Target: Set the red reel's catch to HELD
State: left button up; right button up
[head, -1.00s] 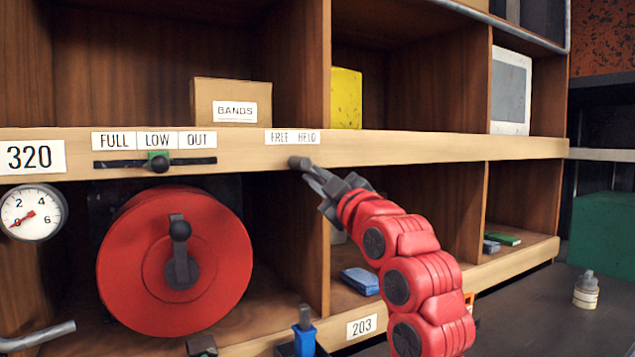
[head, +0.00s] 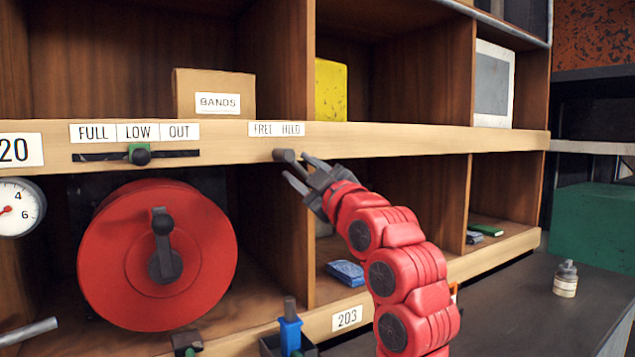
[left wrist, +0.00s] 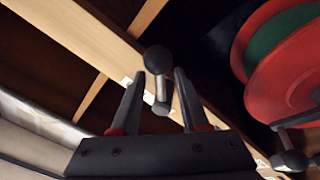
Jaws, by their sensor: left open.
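The red reel (head: 120,270) sits in the lower left bay, with a dark crank on its face. It also shows at the upper right in the left wrist view (left wrist: 262,80). The catch is a dark round knob (head: 284,156) on the shelf edge, under the FREE HELD label (head: 277,129). It appears below the label's middle, slightly towards HELD. My left gripper (head: 297,167) is open, its fingers around or just in front of the knob. In the left wrist view the knob and its stem (left wrist: 158,62) show between the fingertips; contact is unclear. My right gripper is not in view.
A FULL LOW OUT slider (head: 140,154) is left of the catch on the same edge. A BANDS box (head: 213,96) stands above. A blue-handled tool (head: 290,335) stands below, and a blue packet (head: 346,273) lies in the lower middle bay.

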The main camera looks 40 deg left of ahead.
pick_arm(q)
jog(key=v, duration=1.7)
jog(key=shift+d, duration=0.1)
